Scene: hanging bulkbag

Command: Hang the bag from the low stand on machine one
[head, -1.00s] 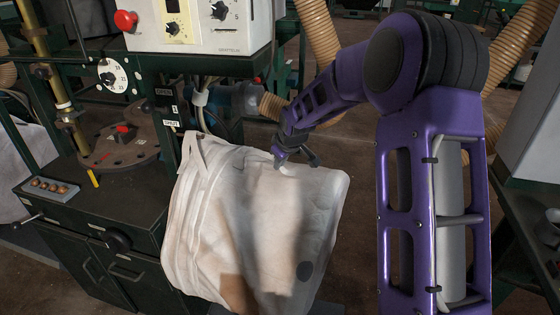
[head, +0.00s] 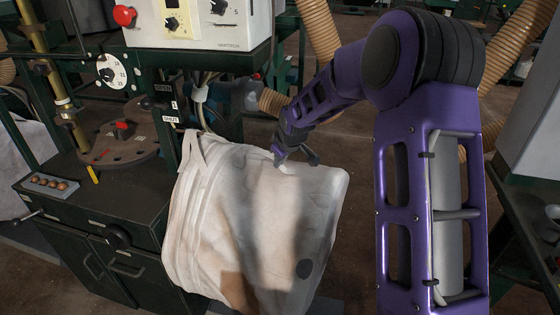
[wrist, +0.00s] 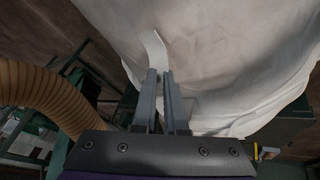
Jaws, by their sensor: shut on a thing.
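The bag (head: 245,215) is large, off-white and stained. It hangs beside the green machine in the middle of the head view and also fills the upper part of the wrist view (wrist: 220,60). My gripper (head: 284,163) is at the bag's top edge, toward its right side. In the wrist view my gripper (wrist: 164,80) has its two fingers close together on a pale strap (wrist: 156,53) of the bag. Another strap loop (head: 192,152) stands at the bag's upper left corner. The bag's far side and whatever is beneath it are mostly hidden.
The green machine (head: 85,215) stands at left, with a control box (head: 200,22) and red button above and a round plate (head: 118,145) on its bench. A ribbed tan hose (head: 318,30) rises behind my arm. A grey cabinet (head: 530,110) stands at right.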

